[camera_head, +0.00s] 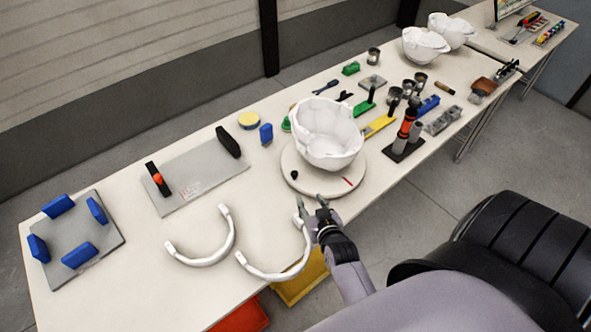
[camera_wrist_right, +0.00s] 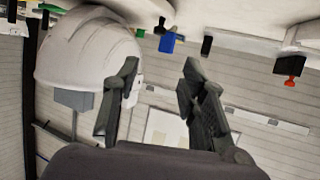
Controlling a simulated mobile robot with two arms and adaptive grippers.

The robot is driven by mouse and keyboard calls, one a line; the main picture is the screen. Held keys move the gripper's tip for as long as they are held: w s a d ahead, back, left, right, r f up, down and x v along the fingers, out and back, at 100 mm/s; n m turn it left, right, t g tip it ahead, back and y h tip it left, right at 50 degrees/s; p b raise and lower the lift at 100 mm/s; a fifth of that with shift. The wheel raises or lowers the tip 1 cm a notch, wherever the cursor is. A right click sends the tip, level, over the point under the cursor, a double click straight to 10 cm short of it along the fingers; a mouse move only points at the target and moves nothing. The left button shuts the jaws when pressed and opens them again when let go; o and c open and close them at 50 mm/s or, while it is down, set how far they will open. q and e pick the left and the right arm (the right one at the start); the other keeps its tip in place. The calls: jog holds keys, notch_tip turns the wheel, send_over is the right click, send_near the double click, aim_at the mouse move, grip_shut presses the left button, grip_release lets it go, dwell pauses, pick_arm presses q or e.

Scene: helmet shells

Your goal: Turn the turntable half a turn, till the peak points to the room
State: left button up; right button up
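The turntable (camera_head: 313,186) is a round cream disc near the table's front edge. It has a black knob (camera_head: 294,174) at its left and a small red mark (camera_head: 347,181) at its front right. My right gripper (camera_head: 312,204) is just in front of the disc, fingers apart and empty; contact with the disc is not clear. In the right wrist view the shell (camera_wrist_right: 85,52) fills the upper left, beside the open fingers (camera_wrist_right: 160,95). My left gripper is out of view.
Two white curved bands (camera_head: 222,245) (camera_head: 285,275) lie at the front left, one close to my right gripper. A grey plate with blue blocks (camera_head: 90,258), another plate (camera_head: 200,178), tools and a stand (camera_head: 402,148) with bottles surround the turntable. A yellow bin (camera_head: 303,280) is below the edge.

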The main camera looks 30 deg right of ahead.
aim_at(295, 174)
jog(key=b+x, duration=1.2)
jog(key=x, duration=0.4)
jog(key=shift+s+f, duration=0.1)
jog(key=shift+w+d+f+b, duration=0.1)
jog(key=shift+w+d+b, duration=0.15)
jog(key=shift+w+b, duration=0.3)
jog(key=shift+w, duration=0.1)
jog(key=shift+c, duration=0.6)
grip_shut()
